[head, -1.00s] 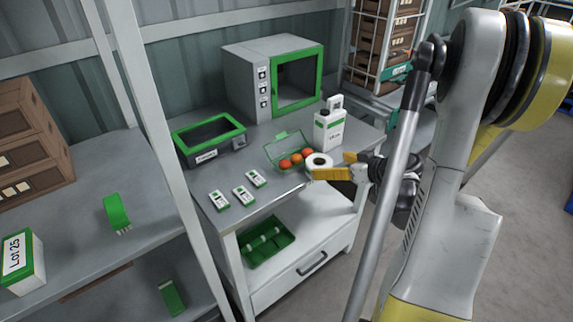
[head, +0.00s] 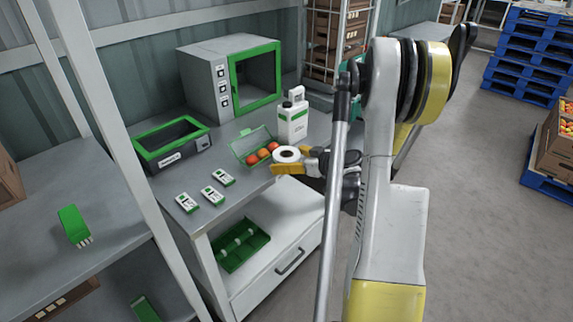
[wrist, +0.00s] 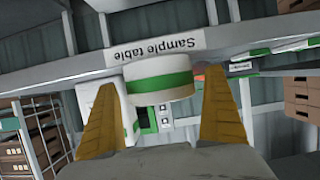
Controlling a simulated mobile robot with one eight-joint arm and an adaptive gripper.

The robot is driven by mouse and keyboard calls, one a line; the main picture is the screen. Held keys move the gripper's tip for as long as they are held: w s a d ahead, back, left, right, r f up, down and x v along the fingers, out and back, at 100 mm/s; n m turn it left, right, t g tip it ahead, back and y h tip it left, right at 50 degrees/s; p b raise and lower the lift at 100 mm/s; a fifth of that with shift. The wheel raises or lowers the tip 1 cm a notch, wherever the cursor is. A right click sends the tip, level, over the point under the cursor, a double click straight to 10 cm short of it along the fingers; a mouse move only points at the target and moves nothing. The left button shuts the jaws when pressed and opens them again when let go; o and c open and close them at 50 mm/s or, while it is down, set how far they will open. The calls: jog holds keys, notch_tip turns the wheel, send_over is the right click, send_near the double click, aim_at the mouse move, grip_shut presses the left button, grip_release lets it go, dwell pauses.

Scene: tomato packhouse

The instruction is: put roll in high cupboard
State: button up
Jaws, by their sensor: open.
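The roll (head: 287,154), white with a dark centre hole, lies flat at the front right edge of the grey sample table (head: 262,186). In the wrist view the roll (wrist: 160,80) shows a green band and sits between my two yellow fingers, with a gap on each side. My gripper (head: 290,163) is open and reaches in from the right at the table's edge; the wrist view also shows its fingers (wrist: 168,85). The near finger partly covers the roll's lower side in the head view. I cannot identify a high cupboard for certain.
Close behind the roll are a green punnet of tomatoes (head: 250,148) and a white bottle (head: 293,120). A grey cabinet with a green-framed front (head: 216,88) stands at the back. Small white devices (head: 212,195) lie left. A shelf post (head: 118,150) rises at left.

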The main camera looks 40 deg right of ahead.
jog(key=shift+w+f, duration=0.2)
jog(key=shift+w, duration=0.3)
jog(key=c, duration=1.4)
jog(key=shift+r, duration=0.1)
